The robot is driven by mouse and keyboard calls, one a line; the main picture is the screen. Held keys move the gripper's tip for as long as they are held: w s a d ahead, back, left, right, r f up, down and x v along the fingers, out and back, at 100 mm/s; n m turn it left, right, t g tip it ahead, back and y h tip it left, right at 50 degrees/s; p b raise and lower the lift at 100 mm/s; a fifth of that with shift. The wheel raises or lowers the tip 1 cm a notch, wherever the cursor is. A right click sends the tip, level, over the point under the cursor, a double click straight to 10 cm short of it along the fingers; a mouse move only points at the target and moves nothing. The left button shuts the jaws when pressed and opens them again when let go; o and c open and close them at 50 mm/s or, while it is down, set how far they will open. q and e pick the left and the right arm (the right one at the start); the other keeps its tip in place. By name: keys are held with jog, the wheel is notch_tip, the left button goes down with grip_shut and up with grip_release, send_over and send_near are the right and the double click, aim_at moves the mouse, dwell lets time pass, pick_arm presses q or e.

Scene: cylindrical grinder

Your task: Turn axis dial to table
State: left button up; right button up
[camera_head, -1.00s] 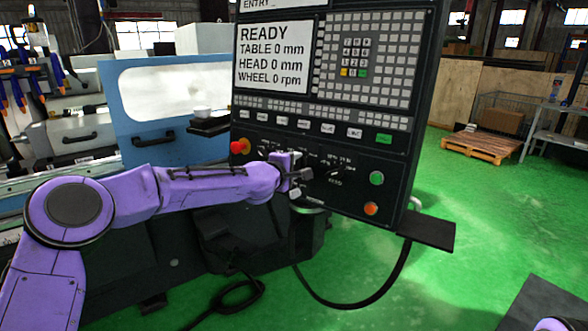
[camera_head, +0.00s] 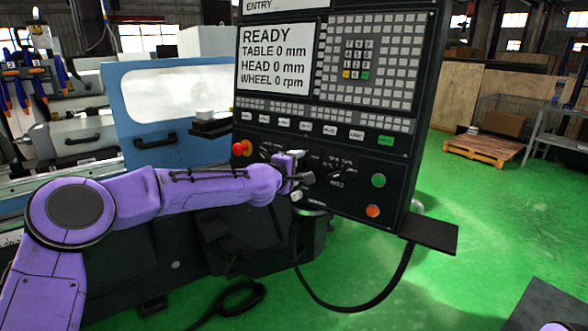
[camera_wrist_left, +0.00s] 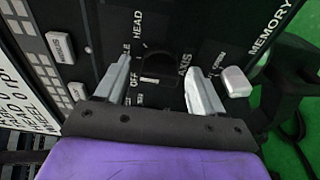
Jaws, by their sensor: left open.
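The axis dial (camera_wrist_left: 152,66) is a black round knob on the dark control panel (camera_head: 262,119), beside the lettering AXIS in the left wrist view. Labels HEAD, a partly covered TABLE and OFF lie around it. A white mark on the dial lies next to OFF. My left gripper (camera_wrist_left: 157,70) is open, with one finger on each side of the dial; whether they touch it I cannot tell. In the head view my left gripper (camera_head: 297,178) is at the lower panel and hides the dial. My right gripper is out of view.
A white-capped knob (camera_wrist_left: 236,82) sits close beside one left finger. A red button (camera_head: 239,148), a green button (camera_head: 378,180) and an orange button (camera_head: 373,211) are on the panel. A dark shelf (camera_head: 430,233) juts out at its lower right corner.

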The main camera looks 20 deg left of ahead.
pick_arm(q)
jog(key=shift+s, duration=0.45)
jog(key=b+v, duration=0.2)
jog(key=v, duration=0.7)
jog(key=shift+s+b, duration=0.3)
jog(key=shift+a+r, duration=0.1)
